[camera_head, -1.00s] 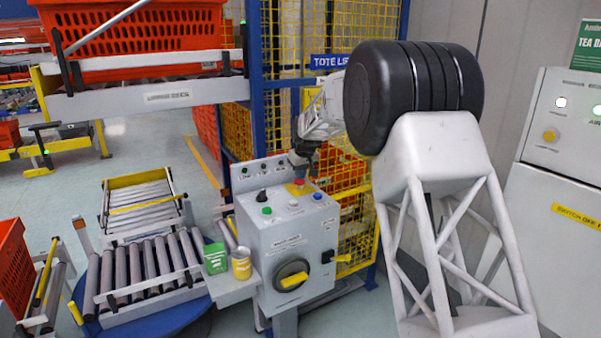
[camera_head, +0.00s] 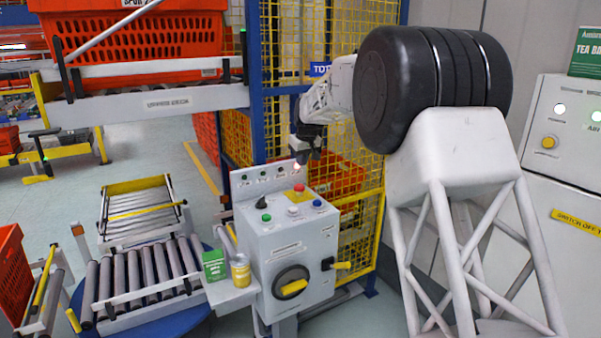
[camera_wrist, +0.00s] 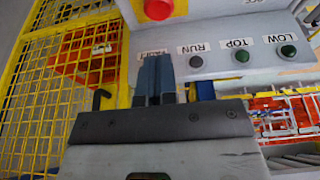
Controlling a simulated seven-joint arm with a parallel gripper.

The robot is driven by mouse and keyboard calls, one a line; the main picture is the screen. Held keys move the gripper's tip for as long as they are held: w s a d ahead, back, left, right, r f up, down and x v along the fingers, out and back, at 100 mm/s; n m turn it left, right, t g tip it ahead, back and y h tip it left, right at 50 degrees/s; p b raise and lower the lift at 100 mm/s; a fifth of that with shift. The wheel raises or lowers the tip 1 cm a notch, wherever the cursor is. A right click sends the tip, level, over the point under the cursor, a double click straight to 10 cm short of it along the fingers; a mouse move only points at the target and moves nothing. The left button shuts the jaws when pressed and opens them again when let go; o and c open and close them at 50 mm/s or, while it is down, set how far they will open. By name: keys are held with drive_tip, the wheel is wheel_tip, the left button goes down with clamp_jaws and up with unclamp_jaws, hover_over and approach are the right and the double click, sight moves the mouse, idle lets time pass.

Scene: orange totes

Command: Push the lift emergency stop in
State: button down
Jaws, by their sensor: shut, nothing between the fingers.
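The red emergency stop button (camera_head: 299,187) stands on a yellow plate on the sloped top of the grey control box (camera_head: 262,236). In the wrist view the red button (camera_wrist: 158,9) is at the top edge, partly cut off, beyond my fingertips. My gripper (camera_head: 306,157) is above and behind the button in the head view, apart from it. In the wrist view my gripper (camera_wrist: 154,62) is shut and empty, its fingers side by side. Whether the button is pressed in cannot be told.
Green (camera_head: 266,217), white and blue (camera_head: 317,203) buttons and a black selector sit close around the red one. A row of labelled lamps (camera_wrist: 241,56) lines the box's raised back. Yellow mesh fence (camera_head: 350,130) stands behind. A green box and yellow can stand on the side shelf.

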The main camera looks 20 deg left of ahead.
drive_tip(key=shift+v, duration=2.75)
drive_tip(key=s+d+r+m+h, duration=0.1)
drive_tip(key=s+d+r+m, duration=0.15)
drive_tip(key=s+d, duration=1.15)
drive_tip(key=s+d+r+m, duration=0.2)
drive_tip(key=s+d+r, duration=0.2)
drive_tip(key=s+d, duration=1)
drive_tip(key=s+d+f+m, duration=0.1)
drive_tip(key=s+d+f, duration=0.3)
drive_tip(key=s, duration=0.7)
drive_tip(key=s+d+f+m+h, duration=0.1)
drive_tip(key=s+d+f+m, duration=0.1)
drive_tip(key=s+d+f, duration=0.2)
drive_tip(key=s+d+f+m, duration=0.1)
drive_tip(key=s+d+f, duration=0.4)
drive_tip(key=s, duration=1.4)
drive_tip(key=d, duration=0.4)
drive_tip(key=shift+s+m+h, duration=0.3)
drive_tip(key=shift+s+m, duration=0.05)
drive_tip(key=shift+s, duration=0.05)
